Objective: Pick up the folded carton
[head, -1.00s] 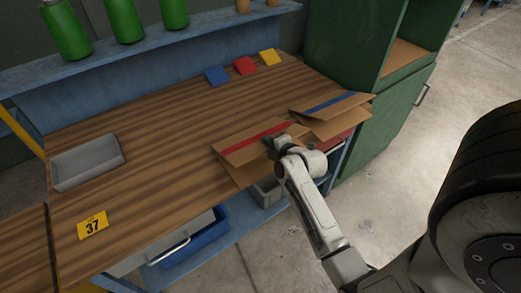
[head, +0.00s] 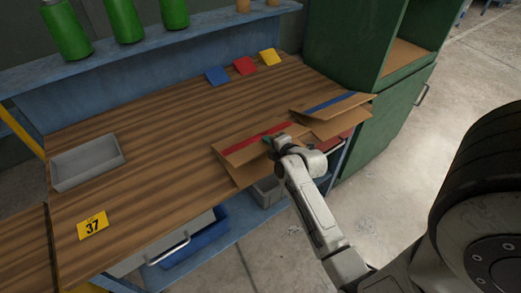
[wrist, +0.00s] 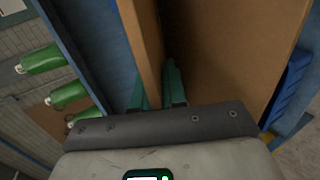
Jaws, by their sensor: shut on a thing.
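A brown folded carton with a red stripe (head: 240,152) is at the front right edge of the wooden bench, partly overhanging it. My gripper (head: 272,146) is at its right side and shut on it. In the wrist view my gripper's teal fingers (wrist: 157,88) have a brown carton panel (wrist: 146,40) between them. Another brown panel (wrist: 225,45) fills the right of that view. A second folded carton with a blue stripe (head: 328,104) lies just behind and to the right. I cannot tell whether the held carton is clear of the bench.
A grey tray (head: 87,163) and a yellow tag marked 37 (head: 93,225) are on the bench's left. Blue, red and yellow pieces (head: 243,66) are at the back. A green cabinet (head: 395,115) stands close on the right. The bench middle (head: 180,130) is clear.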

